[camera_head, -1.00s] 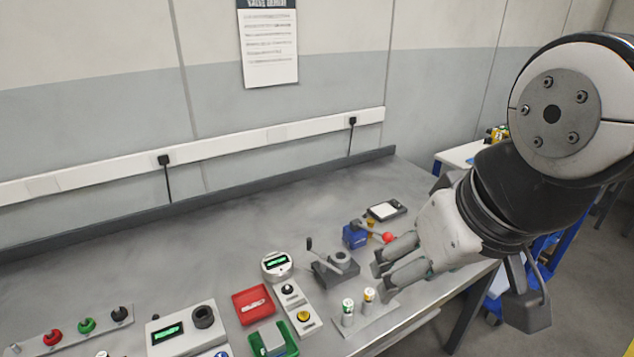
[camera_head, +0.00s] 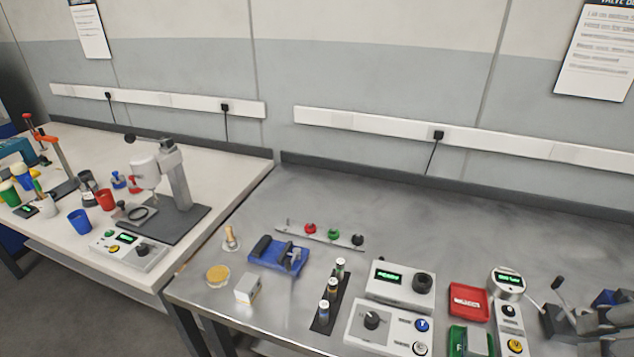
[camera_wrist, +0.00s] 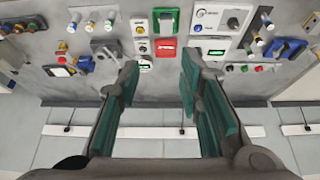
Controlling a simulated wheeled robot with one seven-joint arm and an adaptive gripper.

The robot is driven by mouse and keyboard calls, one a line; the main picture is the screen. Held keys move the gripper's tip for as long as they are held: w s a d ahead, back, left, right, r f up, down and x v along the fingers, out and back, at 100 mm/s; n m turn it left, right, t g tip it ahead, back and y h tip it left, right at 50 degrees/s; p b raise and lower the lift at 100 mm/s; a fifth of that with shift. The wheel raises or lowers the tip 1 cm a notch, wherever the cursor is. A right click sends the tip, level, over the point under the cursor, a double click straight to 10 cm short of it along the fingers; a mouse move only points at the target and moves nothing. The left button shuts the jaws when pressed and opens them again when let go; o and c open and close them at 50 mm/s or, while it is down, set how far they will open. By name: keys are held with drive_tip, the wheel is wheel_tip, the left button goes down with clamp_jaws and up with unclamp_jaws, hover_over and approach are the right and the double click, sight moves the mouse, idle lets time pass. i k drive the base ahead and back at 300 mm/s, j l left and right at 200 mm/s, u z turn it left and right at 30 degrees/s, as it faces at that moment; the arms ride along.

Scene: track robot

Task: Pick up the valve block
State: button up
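What looks like the valve block, a blue block (camera_head: 605,298), is at the right edge of the head view, largely cut off and partly behind a grey clamp-like fixture. It appears small at the left of the wrist view (camera_wrist: 84,63), near small red and yellow parts. My gripper (camera_wrist: 160,70) shows in the wrist view with its two green-padded fingers wide apart and nothing between them. The block lies left of both fingers there, apart from them. My gripper is outside the head view.
The grey bench holds a red box (camera_head: 468,301), a green box (camera_head: 470,341), a round gauge (camera_head: 507,283), control boxes (camera_head: 402,285) and a blue vise-like fixture (camera_head: 278,256). A white bench (camera_head: 85,150) with a press stands at left. The bench's back middle is clear.

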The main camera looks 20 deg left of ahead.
sight(248, 287)
drive_tip(key=u, duration=1.35)
drive_tip(key=i+j+z, duration=0.1)
drive_tip(key=i+j, duration=0.15)
drive_tip(key=i, duration=0.1)
